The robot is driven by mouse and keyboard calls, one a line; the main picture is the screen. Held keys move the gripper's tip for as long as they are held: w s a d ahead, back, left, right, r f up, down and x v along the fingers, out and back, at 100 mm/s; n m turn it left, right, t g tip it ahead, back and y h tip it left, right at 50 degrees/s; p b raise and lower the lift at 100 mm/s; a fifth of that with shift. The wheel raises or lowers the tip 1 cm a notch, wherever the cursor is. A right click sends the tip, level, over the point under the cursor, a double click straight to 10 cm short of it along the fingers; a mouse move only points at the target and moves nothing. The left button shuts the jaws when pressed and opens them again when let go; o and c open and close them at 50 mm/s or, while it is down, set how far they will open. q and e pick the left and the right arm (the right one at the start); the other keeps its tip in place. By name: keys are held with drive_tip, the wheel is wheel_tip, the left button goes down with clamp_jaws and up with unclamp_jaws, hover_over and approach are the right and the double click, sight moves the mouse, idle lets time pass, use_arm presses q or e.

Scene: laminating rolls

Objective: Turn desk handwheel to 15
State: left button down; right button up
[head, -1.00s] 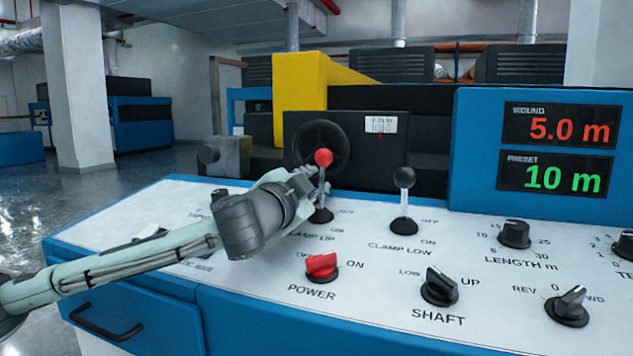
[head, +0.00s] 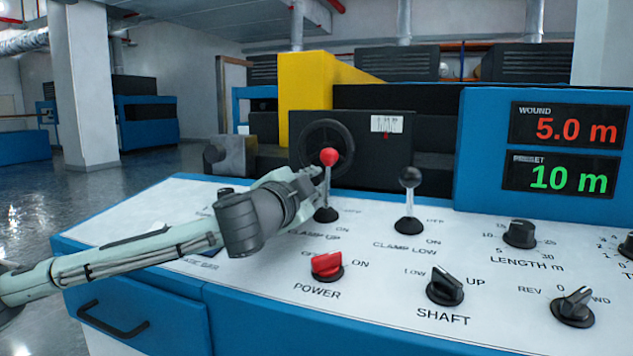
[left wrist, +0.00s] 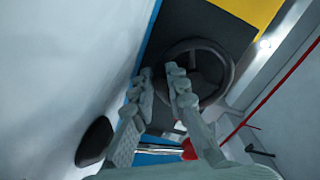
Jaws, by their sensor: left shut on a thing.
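The handwheel (head: 327,140) is a black ring on the dark box face behind the desk panel. It also shows in the left wrist view (left wrist: 215,66). My left gripper (head: 318,178) reaches over the panel to the wheel's lower rim. In the left wrist view its fingertips (left wrist: 161,74) are a little apart, shut on the near edge of the rim; the exact contact is partly hidden. A small white scale (head: 387,124) with a red pointer is right of the wheel; its numbers are too small to read. My right gripper is not in view.
The red-knobbed clamp lever (head: 329,157) stands upright close beside my left gripper, in front of the wheel. A black-knobbed lever (head: 409,177) is to its right. The red power knob (head: 327,266) and other dials sit nearer. Displays read 5.0 m (head: 568,126) and 10 m.

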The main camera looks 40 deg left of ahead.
use_arm(q)
drive_tip(key=c, duration=1.8)
unclamp_jaws()
drive_tip(key=shift+w, duration=0.1)
approach(323, 125)
drive_tip(key=x, duration=0.3)
drive_tip(key=f+x, duration=0.1)
drive_tip(key=x, duration=0.1)
drive_tip(key=shift+w, duration=0.2)
drive_tip(key=shift+w+r, duration=0.1)
drive_tip(key=shift+r, duration=0.5)
